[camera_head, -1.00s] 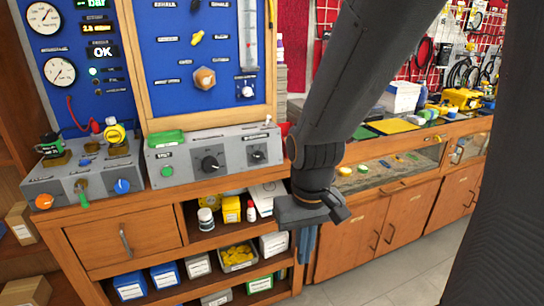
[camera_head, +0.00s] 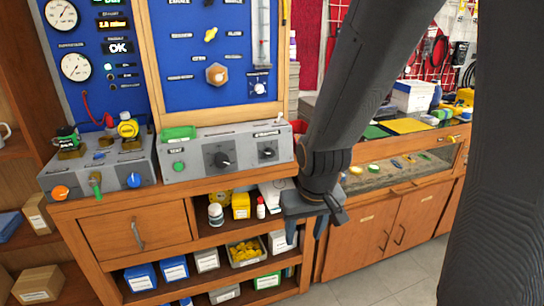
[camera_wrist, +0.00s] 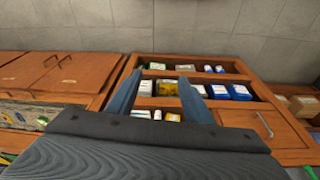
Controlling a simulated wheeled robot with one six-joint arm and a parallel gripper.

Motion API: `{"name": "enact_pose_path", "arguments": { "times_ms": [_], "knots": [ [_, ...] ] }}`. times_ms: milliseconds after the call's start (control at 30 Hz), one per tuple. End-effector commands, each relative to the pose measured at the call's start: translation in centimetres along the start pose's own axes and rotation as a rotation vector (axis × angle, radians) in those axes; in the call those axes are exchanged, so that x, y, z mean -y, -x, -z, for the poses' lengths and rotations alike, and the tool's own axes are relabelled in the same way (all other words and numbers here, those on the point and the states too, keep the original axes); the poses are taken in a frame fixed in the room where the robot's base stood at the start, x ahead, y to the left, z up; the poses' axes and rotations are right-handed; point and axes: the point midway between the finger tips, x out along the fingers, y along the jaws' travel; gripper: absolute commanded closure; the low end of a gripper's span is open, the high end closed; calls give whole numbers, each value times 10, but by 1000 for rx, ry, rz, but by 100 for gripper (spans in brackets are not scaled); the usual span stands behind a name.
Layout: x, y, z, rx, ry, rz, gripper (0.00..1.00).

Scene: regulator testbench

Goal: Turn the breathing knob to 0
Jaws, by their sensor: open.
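The smaller right knob (camera_head: 268,152) sits under a label that seems to read breathing, too small to be sure. The larger black knob (camera_head: 221,158) is to its left. The exact pointer settings are not readable. My gripper (camera_head: 306,228) hangs to the right of and below the box, in front of the open shelves, apart from both knobs. Its fingers point down, open and empty. In the wrist view my gripper (camera_wrist: 160,76) shows spread fingers with shelves beyond; no knob shows there.
A green button (camera_head: 178,167) and green tray (camera_head: 178,133) are on the box's left. Another grey box (camera_head: 75,185) with orange, green and blue controls stands farther left. Shelves below hold bottles and cartons. A display counter (camera_head: 395,168) is to the right.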

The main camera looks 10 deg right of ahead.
Motion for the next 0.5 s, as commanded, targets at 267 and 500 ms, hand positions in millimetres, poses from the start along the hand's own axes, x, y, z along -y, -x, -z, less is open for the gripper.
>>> {"name": "enact_pose_path", "arguments": {
  "times_ms": [267, 500],
  "knots": [
    [-8, -41, 109, -412, 11, 5, 54],
    [-7, -44, 182, -778, 19, 39, 54]
  ]
}}
